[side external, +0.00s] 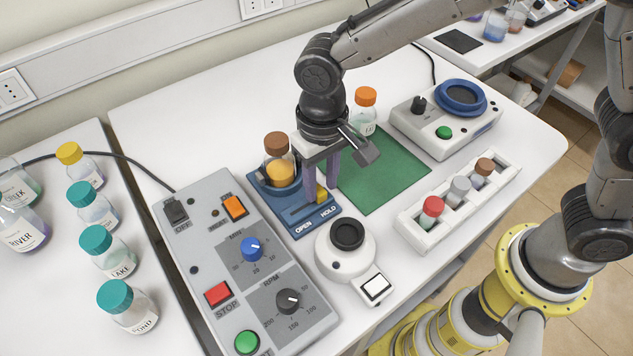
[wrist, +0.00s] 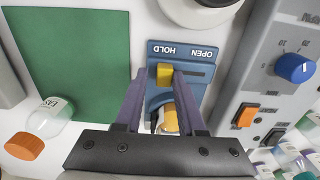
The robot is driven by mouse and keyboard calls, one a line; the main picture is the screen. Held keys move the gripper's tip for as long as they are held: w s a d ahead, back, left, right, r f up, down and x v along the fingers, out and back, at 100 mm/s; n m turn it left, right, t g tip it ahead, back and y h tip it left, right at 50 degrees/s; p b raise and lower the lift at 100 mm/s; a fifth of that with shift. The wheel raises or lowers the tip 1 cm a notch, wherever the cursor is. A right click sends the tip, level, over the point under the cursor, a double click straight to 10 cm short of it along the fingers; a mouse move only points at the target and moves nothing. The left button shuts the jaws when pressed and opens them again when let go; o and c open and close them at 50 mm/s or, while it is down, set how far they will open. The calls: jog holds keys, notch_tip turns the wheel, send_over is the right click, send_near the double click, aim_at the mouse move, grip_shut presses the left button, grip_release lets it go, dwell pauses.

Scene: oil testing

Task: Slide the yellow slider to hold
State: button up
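The yellow slider (side external: 321,196) sits in the slot of a blue clamp base (side external: 298,222) marked OPEN and HOLD. In the wrist view the slider (wrist: 165,74) is at the HOLD end of the slot, below the word HOLD. My gripper (side external: 322,188) is pointed down over the base with its two purple fingers apart. In the wrist view my gripper (wrist: 159,78) has one finger on each side of the slider. The right finger is close against it; I cannot tell whether they touch. A brown-capped bottle (side external: 280,172) with orange liquid stands in the base's holder.
A grey control panel (side external: 190,250) with knobs and buttons is left of the base. A white round device (side external: 340,262) is in front. A green mat (side external: 385,172), an orange-capped bottle (side external: 364,108) and a white vial rack (side external: 455,215) are to the right.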

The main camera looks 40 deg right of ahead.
aim_at(321, 188)
jog(key=o, duration=0.3)
notch_tip(321, 188, up, 14)
dwell(0.6)
jog(key=shift+f, duration=0.1)
jog(key=s+d+r+m+t, duration=0.2)
jog(key=s+d+r, duration=0.15)
jog(key=d, duration=0.55)
jog(key=s+d+r+m+t, duration=0.15)
jog(key=d+r, duration=0.25)
jog(key=d, duration=0.5)
jog(key=s+d+f+n+t, duration=0.1)
jog(key=s+d+f, duration=0.2)
jog(key=s+f, duration=0.1)
jog(key=s+d+f+n+t, duration=0.1)
jog(key=s+d+f+n, duration=0.1)
jog(key=s+d+f, duration=0.2)
jog(key=s, duration=0.3)
jog(key=shift+s+f, duration=0.2)
jog(key=shift+f, duration=0.05)
